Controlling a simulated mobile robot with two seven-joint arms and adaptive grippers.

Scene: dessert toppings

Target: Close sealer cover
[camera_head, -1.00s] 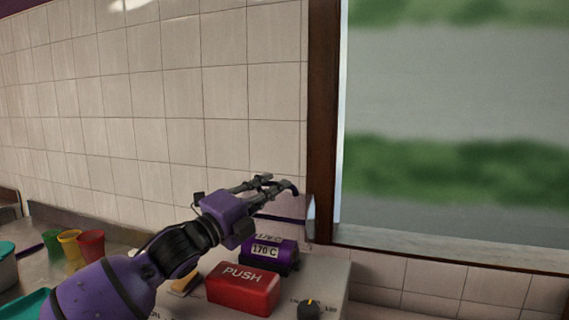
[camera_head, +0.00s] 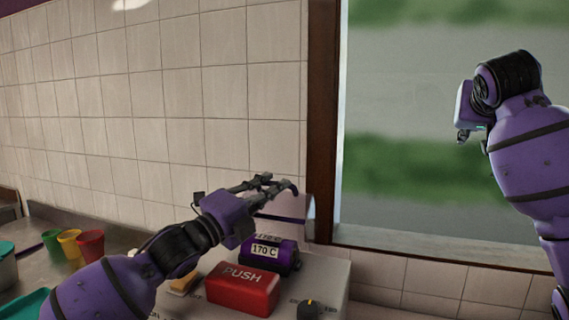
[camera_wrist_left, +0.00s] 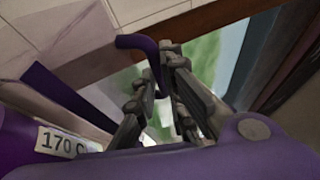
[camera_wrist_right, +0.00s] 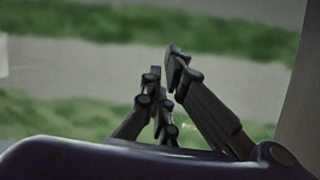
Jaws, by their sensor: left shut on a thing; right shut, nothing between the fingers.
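The sealer (camera_head: 335,283) is a pale box with a red PUSH button (camera_head: 243,287) and a purple 170 C display (camera_head: 270,252). Its cover (camera_head: 299,208), a pale panel with a purple strip, stands raised behind the display near the window frame. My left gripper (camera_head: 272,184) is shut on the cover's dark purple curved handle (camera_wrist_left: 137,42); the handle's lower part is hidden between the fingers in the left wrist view. My right gripper (camera_head: 462,135) is shut and empty, held up in front of the window, far right of the sealer.
Green, yellow and red cups (camera_head: 90,244) stand on the metal counter at left, by a teal container (camera_head: 7,265). A small yellowish item (camera_head: 184,284) lies beside the red button. The tiled wall and window frame (camera_head: 322,150) are close behind the cover.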

